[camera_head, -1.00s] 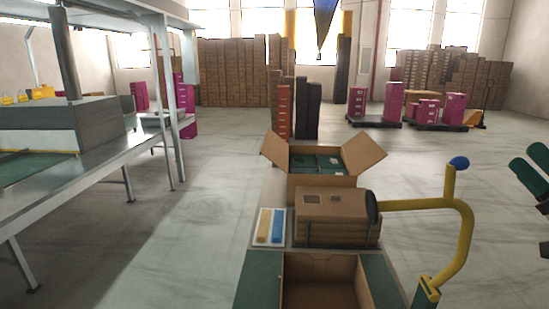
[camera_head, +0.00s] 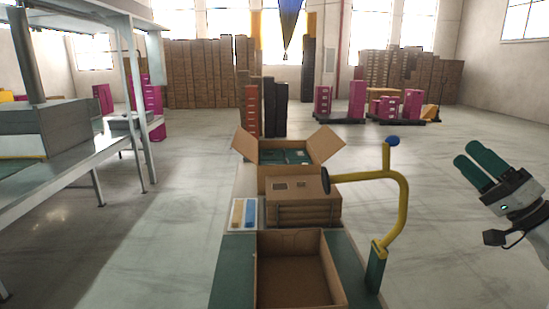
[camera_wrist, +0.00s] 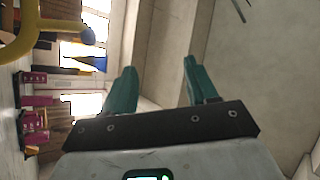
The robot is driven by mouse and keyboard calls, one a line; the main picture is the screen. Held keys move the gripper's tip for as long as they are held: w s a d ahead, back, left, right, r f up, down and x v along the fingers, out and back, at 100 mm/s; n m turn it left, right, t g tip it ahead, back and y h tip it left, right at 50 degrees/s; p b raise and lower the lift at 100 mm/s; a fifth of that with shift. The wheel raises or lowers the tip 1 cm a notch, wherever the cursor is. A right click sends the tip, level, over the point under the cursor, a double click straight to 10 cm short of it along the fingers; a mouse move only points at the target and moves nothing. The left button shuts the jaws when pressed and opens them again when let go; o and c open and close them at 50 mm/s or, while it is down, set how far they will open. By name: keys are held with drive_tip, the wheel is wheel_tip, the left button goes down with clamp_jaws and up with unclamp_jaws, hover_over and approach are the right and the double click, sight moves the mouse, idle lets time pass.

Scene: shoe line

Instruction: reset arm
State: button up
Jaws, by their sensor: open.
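My gripper (camera_head: 480,160) is at the right of the head view, raised over open floor. Its two green fingers are apart with nothing between them. In the wrist view the same fingers (camera_wrist: 160,88) stand apart, with bare wall and ceiling behind them. No object touches the gripper.
Left of my gripper is a packing bench with an open empty carton (camera_head: 335,280), a cardboard stack (camera_head: 292,210), a flapped box (camera_head: 322,144) and a yellow curved pole (camera_head: 403,205). A metal conveyor frame (camera_head: 60,170) stands at the left. Floor around the gripper is clear.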

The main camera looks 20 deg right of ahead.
drive_tip(key=w+a+f+n+g+h, duration=0.1)
drive_tip(key=w+a+f+g, duration=0.2)
drive_tip(key=a+f, duration=0.45)
drive_tip(key=w+a+f+n+g, duration=0.1)
drive_tip(key=w+a+f+g, duration=0.2)
drive_tip(key=f, duration=0.8)
drive_tip(key=s+a+f+n+g, duration=0.1)
drive_tip(key=s+a+f+g, duration=0.2)
drive_tip(key=a+f, duration=0.3)
drive_tip(key=s+a+f+n+g, duration=0.1)
drive_tip(key=s+a+f+g, duration=0.2)
drive_tip(key=f, duration=0.5)
drive_tip(key=s+a+f+n+g+h, duration=0.1)
drive_tip(key=s+a+f+g, duration=0.1)
drive_tip(key=s+f, duration=0.1)
drive_tip(key=s+a+f+n+g+h, duration=0.1)
drive_tip(key=s+a+f+g+h, duration=0.1)
drive_tip(key=s, duration=0.4)
drive_tip(key=s+a+f+n+g+h, duration=0.1)
drive_tip(key=s+a+f+g, duration=0.1)
drive_tip(key=s+a+f, duration=0.2)
drive_tip(key=shift+s+f+h, duration=0.3)
drive_tip(key=shift+s+f, duration=0.2)
drive_tip(key=shift+f, duration=0.1)
drive_tip(key=s+d+f+g+b, duration=0.1)
drive_tip(key=s+f+g+b, duration=0.3)
drive_tip(key=s+f, duration=0.7)
drive_tip(key=shift+d+b, duration=0.3)
drive_tip(key=shift+b, duration=0.15)
